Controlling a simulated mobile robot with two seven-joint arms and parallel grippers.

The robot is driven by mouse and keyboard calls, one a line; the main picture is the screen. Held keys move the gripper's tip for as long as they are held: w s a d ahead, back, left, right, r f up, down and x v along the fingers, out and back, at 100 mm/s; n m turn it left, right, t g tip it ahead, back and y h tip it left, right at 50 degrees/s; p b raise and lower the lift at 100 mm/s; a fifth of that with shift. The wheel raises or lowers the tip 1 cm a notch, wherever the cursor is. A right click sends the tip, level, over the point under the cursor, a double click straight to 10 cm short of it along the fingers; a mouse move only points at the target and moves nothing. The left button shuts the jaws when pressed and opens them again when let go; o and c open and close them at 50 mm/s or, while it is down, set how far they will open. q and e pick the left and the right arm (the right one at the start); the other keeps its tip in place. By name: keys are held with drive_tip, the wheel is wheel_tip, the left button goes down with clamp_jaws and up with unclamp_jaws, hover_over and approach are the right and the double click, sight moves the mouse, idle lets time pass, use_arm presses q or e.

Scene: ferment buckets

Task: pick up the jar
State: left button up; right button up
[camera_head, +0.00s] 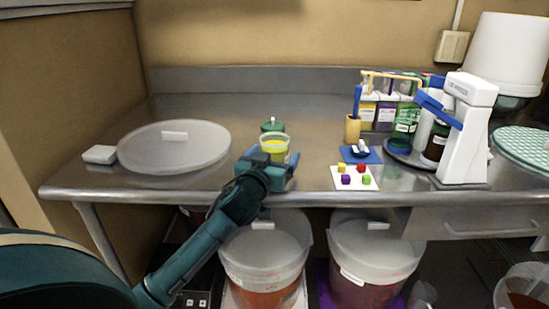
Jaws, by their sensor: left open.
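A small clear jar (275,149) with yellow contents stands near the front edge of the steel table (210,184). My left gripper (268,165) is open at the front of this jar, low down, and hides its lower part. I cannot tell whether the fingers touch it or reach around it. A green-lidded container (272,126) stands just behind the jar and is partly hidden by it. My right gripper is not in view.
A large round translucent lid (174,146) and a small white block (99,154) lie at the left. A white card (354,185) with coloured cubes, a blue pad (346,154), bottles and a white stand (462,145) are at the right. Lidded buckets (262,260) stand below.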

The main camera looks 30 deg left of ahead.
use_arm(q)
drive_tip(key=shift+c, duration=0.5)
drive_tip(key=c, duration=1.2)
drive_tip(key=shift+c, duration=0.2)
drive_tip(key=shift+r, duration=0.2)
